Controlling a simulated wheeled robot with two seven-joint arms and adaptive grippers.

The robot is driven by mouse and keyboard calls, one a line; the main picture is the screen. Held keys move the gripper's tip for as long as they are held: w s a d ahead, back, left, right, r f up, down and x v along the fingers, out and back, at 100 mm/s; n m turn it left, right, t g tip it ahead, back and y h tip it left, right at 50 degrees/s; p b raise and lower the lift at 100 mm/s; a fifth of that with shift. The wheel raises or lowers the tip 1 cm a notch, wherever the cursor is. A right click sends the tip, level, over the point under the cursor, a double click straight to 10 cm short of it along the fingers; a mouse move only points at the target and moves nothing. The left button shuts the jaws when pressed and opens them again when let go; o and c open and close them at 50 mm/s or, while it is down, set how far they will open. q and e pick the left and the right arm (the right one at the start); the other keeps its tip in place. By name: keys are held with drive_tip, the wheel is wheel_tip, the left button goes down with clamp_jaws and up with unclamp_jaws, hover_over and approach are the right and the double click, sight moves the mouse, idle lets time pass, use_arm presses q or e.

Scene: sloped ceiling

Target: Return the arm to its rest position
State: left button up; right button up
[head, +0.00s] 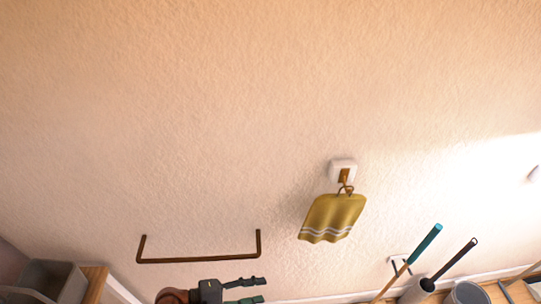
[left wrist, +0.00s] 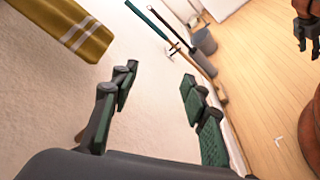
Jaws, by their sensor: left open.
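My left gripper (head: 262,290) is low in the head view, pointing right, with its two fingers apart. In the left wrist view the same gripper (left wrist: 160,75) is open, with nothing between its green-padded fingers. The rest of the left arm is mostly below the head view's edge. At the right edge of the left wrist view is a dark gripper (left wrist: 306,28), seemingly my right one, by a red-brown arm part. It is cut off, so its jaw state is unclear.
A brown bar (head: 200,260) is on the wall. A grey bin (head: 48,280) is at lower left. Long-handled tools and buckets (head: 468,292) stand at lower right. Wooden floor (left wrist: 255,75) looks open.

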use_arm(q)
drive_tip(key=s+a+f+m+t+y, duration=0.1)
drive_tip(key=s+a+f+m+y, duration=0.1)
drive_tip(key=a+f+m+y, duration=0.8)
drive_tip(key=s+a+f+y, duration=0.1)
drive_tip(key=s+a+y, duration=0.15)
drive_tip(key=a, duration=0.45)
drive_tip(key=s+a+f+n+g+y, duration=0.1)
drive_tip(key=s+a, duration=0.3)
drive_tip(key=a, duration=0.3)
drive_tip(key=s+a+f+y, duration=0.1)
drive_tip(key=s+a+y, duration=0.15)
drive_tip(key=a, duration=0.45)
wheel_tip(320, 180, down, 31)
drive_tip(key=s+d+g+h+b, duration=0.1)
drive_tip(key=s+d+g+b, duration=0.1)
drive_tip(key=s+f+m+b, duration=0.1)
drive_tip(key=s+f, duration=1.8)
drive_tip(key=shift+s+a+f+g, duration=0.2)
drive_tip(key=shift+g, duration=0.2)
use_arm(e)
wheel_tip(320, 180, down, 3)
drive_tip(key=shift+f, duration=0.2)
use_arm(q)
drive_tip(key=shift+c, duration=0.3)
use_arm(e)
drive_tip(key=shift+s, duration=0.1)
drive_tip(key=shift+c, duration=0.4)
